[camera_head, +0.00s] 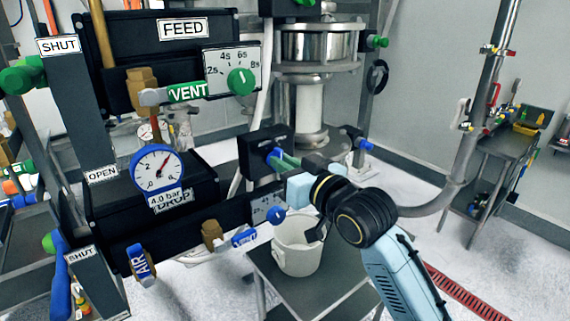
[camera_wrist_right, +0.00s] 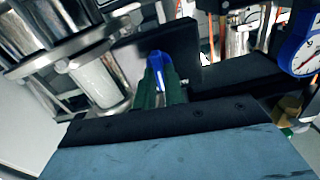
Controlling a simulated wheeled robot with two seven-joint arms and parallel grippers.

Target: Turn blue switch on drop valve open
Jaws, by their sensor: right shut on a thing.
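A blue switch (camera_head: 274,153) sits on the front of a small black box (camera_head: 252,153) in the middle of the head view. My right gripper (camera_head: 285,160) reaches it from the lower right, its greenish fingers shut on the switch. In the right wrist view the blue switch (camera_wrist_right: 159,72) stands between the dark green fingers (camera_wrist_right: 160,95). The fingers partly hide the switch, so its exact angle is hard to tell. A black unit (camera_head: 190,188) at the left carries a partly covered DROP label (camera_head: 173,201). My left gripper is not in view.
A pressure gauge (camera_head: 158,168) and a green VENT lever (camera_head: 187,93) are left of my right gripper. A blue dial (camera_head: 278,215) and a white bucket (camera_head: 296,252) on a dark table (camera_head: 330,285) lie below it. A steel vessel (camera_head: 308,110) stands behind.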

